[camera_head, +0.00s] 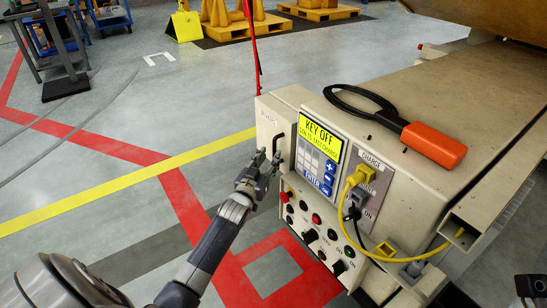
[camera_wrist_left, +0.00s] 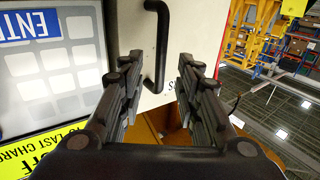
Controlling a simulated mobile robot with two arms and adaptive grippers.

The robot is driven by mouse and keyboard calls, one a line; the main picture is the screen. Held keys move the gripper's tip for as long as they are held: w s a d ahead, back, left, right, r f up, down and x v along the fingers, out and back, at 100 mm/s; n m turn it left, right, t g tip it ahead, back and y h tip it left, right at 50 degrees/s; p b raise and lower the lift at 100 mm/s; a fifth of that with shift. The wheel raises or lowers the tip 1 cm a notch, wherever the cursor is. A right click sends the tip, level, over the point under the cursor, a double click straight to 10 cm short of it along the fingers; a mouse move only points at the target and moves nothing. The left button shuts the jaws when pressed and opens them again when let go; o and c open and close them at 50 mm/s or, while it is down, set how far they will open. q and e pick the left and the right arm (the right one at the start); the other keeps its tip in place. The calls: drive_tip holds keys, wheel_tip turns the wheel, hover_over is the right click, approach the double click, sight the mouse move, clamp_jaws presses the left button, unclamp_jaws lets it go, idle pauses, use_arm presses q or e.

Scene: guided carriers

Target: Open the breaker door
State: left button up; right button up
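The breaker door (camera_head: 268,122) is the pale cream panel at the left end of the machine, and it looks shut. Its black bar handle (camera_head: 279,147) stands upright on the panel. The handle also shows in the left wrist view (camera_wrist_left: 160,40), with part of the door (camera_wrist_left: 190,30) around it. My left gripper (camera_head: 267,160) is at the handle's lower part. Its fingers (camera_wrist_left: 156,65) are open, one on each side of the handle, with a gap on both sides. I cannot tell how deep the handle sits between them.
Right of the door are a yellow "KEY OFF" display (camera_head: 320,133) with a keypad, a charge panel with a yellow plug (camera_head: 357,176), and several knobs (camera_head: 310,236). An orange-handled cable (camera_head: 433,145) lies on top. The floor (camera_head: 110,120) to the left is clear.

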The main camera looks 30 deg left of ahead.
sight(274, 150)
use_arm(q)
drive_tip(key=shift+w+a+b, duration=0.2)
drive_tip(key=shift+w+b, duration=0.2)
drive_tip(key=shift+w, duration=0.6)
drive_tip(key=shift+w+a+b, duration=0.2)
drive_tip(key=shift+w+b, duration=0.15)
drive_tip(key=shift+w, duration=0.65)
clamp_jaws()
